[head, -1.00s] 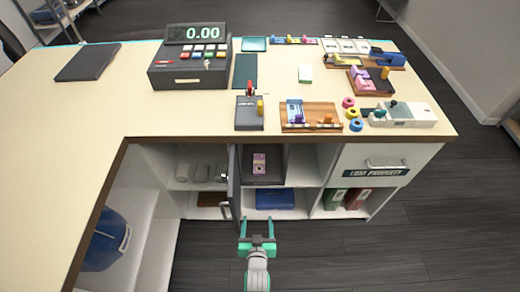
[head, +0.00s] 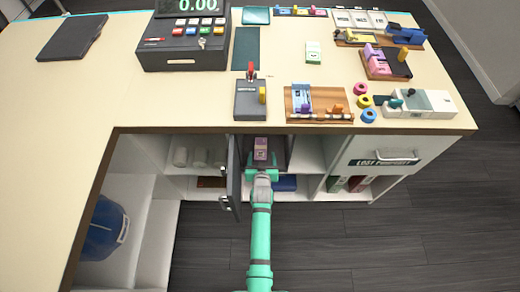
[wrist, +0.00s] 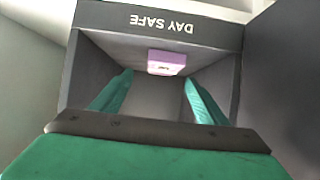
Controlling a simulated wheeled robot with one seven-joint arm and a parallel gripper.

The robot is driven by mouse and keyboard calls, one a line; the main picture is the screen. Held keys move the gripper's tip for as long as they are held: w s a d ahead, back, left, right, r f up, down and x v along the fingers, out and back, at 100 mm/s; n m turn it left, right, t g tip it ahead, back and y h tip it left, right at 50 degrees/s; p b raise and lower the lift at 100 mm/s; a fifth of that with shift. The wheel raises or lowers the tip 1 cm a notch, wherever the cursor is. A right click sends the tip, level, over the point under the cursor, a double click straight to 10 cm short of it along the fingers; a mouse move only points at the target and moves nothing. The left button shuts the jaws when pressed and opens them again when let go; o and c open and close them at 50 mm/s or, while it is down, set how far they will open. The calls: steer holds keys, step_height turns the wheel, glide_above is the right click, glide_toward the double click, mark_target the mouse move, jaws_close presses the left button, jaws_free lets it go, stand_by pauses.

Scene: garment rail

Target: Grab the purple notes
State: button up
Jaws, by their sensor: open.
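The purple notes (head: 261,149) are a small light-purple bundle inside the grey safe (head: 283,143) under the counter. In the wrist view the notes (wrist: 166,62) lie towards the back of the safe, below its "DAY SAFE" label (wrist: 162,23). My gripper (head: 262,168) is at the safe's opening, just in front of the notes. In the wrist view my gripper (wrist: 158,85) is open and empty. Its two green fingers reach into the safe, one on each side of the notes' line, with the notes beyond the tips. I see no contact.
The safe's dark door (head: 234,175) stands open close to my gripper's left. The counter edge (head: 200,130) overhangs above. A blue item (head: 285,184) lies on the shelf below. The "LOST PROPERTY" drawer (head: 385,163) is at the right. The floor at the right is clear.

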mark_target(261, 149)
steer(key=shift+a+x, duration=0.15)
steer(key=shift+x, duration=1.25)
steer(key=shift+a+x, duration=0.1)
steer(key=shift+x, duration=1.3)
steer(key=shift+c, duration=0.6)
steer(key=c, duration=1.1)
